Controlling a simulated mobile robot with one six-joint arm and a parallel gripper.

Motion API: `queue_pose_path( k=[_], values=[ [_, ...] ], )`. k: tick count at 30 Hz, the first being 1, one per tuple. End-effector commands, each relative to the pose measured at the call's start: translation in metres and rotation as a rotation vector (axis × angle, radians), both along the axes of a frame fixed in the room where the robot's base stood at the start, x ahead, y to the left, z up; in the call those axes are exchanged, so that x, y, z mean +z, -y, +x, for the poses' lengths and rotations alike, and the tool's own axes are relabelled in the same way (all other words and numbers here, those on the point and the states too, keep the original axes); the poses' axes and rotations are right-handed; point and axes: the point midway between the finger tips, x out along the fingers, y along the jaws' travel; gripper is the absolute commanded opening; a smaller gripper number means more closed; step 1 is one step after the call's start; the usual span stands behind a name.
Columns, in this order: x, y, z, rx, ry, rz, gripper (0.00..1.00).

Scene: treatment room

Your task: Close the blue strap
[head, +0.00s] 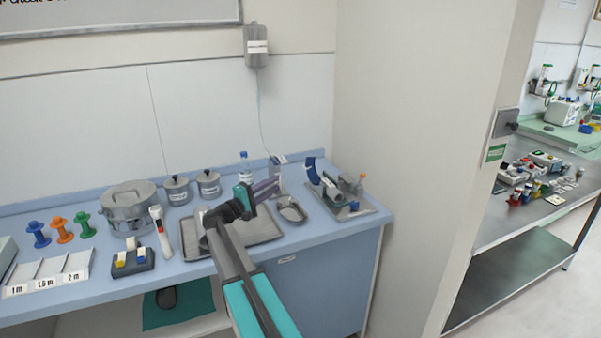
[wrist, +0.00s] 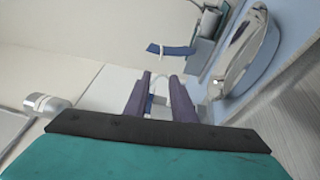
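The blue strap (head: 311,172) stands up as a curved dark-blue band on a grey device (head: 334,193) on the tray at the right end of the counter. In the wrist view the strap (wrist: 178,51) sticks out sideways from the grey device (wrist: 201,52), its far end free. My gripper (head: 276,186) is to the left of the strap, above the counter and apart from it. In the wrist view my gripper's two purple fingers (wrist: 160,82) are spread with a gap between them, and they hold nothing that I can see.
The tray (head: 364,211) under the device also carries small items, one with an orange top. A metal kidney dish (head: 291,212) lies left of it. A bottle (head: 245,168), metal canisters (head: 177,190) and a large shallow tray (head: 262,229) are further left. A wall (head: 410,130) rises at the right.

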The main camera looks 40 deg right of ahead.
Motion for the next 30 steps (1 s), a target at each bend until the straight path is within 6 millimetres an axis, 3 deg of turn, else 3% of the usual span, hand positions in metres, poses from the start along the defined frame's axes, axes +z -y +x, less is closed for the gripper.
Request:
queue_pose_path(
  k=[14,30],
  values=[
    [0.002,0.031,-0.009,-0.022,-0.001,0.001,0.23],
    [0.012,0.105,-0.009,-0.024,0.0,0.001,0.23]
  ],
)
